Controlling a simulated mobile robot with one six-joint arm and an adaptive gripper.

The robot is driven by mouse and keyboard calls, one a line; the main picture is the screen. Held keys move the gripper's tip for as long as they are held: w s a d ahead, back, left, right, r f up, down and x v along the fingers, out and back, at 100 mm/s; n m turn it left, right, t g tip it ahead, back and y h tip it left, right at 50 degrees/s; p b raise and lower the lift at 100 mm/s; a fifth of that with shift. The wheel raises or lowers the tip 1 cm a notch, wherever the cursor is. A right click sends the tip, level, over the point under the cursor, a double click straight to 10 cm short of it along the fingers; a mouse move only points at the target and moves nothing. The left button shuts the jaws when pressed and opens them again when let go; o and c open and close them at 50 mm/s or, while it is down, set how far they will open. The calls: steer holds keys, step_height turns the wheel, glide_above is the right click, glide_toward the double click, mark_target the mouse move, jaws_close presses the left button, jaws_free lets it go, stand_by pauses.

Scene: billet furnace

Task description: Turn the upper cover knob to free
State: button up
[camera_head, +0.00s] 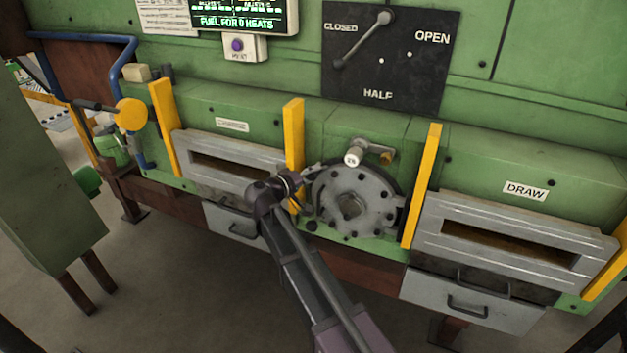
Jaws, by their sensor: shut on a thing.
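A round grey cover (380,208) with a ring of bolts and a square centre sits on the green furnace front, between two yellow posts. My gripper (303,182) is at the cover's upper left edge, reached from below by my arm. It is shut on a small part there, which looks like the upper cover knob. The fingers and wrist hide most of this part, so I cannot tell which way it is turned. A small dark knob (311,226) shows at the cover's lower left edge.
A white-ended knob (353,156) and a brass fitting (387,157) jut out above the cover. Yellow posts (293,140) (421,187) stand close on both sides. Slotted doors with drawers flank them. A lever panel (390,60) is above.

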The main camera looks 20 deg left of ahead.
steer(key=n+t+h+b, duration=0.1)
steer(key=n+b, duration=0.1)
steer(key=n, duration=0.1)
steer(key=shift+f, duration=0.2)
steer(key=shift+r+n+t+h+b, duration=0.1)
steer(key=shift+n+t+h+b, duration=0.3)
steer(key=shift+n, duration=0.5)
steer(key=shift+r, duration=0.1)
steer(key=o, duration=1.1)
steer(key=shift+o, duration=0.2)
